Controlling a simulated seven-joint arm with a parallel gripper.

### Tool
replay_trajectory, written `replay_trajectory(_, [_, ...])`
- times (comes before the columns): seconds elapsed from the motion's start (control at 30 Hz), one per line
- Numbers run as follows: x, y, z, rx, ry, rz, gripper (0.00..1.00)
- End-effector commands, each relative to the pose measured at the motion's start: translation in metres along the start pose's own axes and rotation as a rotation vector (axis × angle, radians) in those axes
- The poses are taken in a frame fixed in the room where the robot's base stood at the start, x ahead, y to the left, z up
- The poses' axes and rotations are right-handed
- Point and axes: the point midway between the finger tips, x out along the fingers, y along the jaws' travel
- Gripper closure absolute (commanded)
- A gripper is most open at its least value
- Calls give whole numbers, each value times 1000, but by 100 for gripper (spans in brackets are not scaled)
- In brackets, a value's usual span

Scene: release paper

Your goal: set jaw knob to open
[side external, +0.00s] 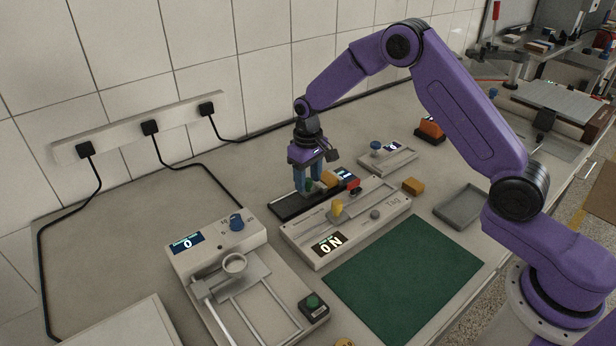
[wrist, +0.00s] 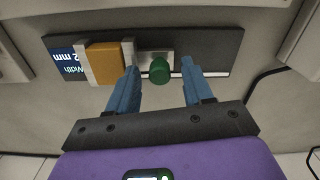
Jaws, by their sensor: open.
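The jaw fixture is a dark, narrow base (wrist: 215,45) below my gripper, and it also shows in the side external view (side external: 284,209). A round green knob (wrist: 159,70) sits on it beside a light metal plate. To its left in the wrist view, an orange block (wrist: 105,62) stands between two pale jaws (wrist: 81,64), apparently touching both. A small display (wrist: 66,65) reads upside down "Width" and a figure ending in "2 mm". My gripper (wrist: 160,76) is open, its blue fingers on either side of the green knob with gaps. The side view (side external: 307,186) shows it low over the fixture.
A pale panel (side external: 290,237) with yellow, red and grey controls lies in front. A machine with a blue knob (side external: 236,222) stands left, a smaller blue-knobbed unit (side external: 398,161) right.

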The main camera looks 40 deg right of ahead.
Motion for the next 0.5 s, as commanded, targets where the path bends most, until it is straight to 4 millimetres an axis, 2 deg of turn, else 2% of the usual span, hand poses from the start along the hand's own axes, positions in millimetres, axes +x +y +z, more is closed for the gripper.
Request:
replay_trajectory(0.2, [1, 0, 0, 0, 0, 0, 49])
replay_trajectory(0.23, [0, 0, 0, 0, 0, 0, 52])
replay_trajectory(0.37, [0, 0, 0, 0, 0, 0, 95])
replay_trajectory(0.4, [0, 0, 0, 0, 0, 0, 100])
replay_trajectory(0.5, [0, 0, 0, 0, 0, 0, 100])
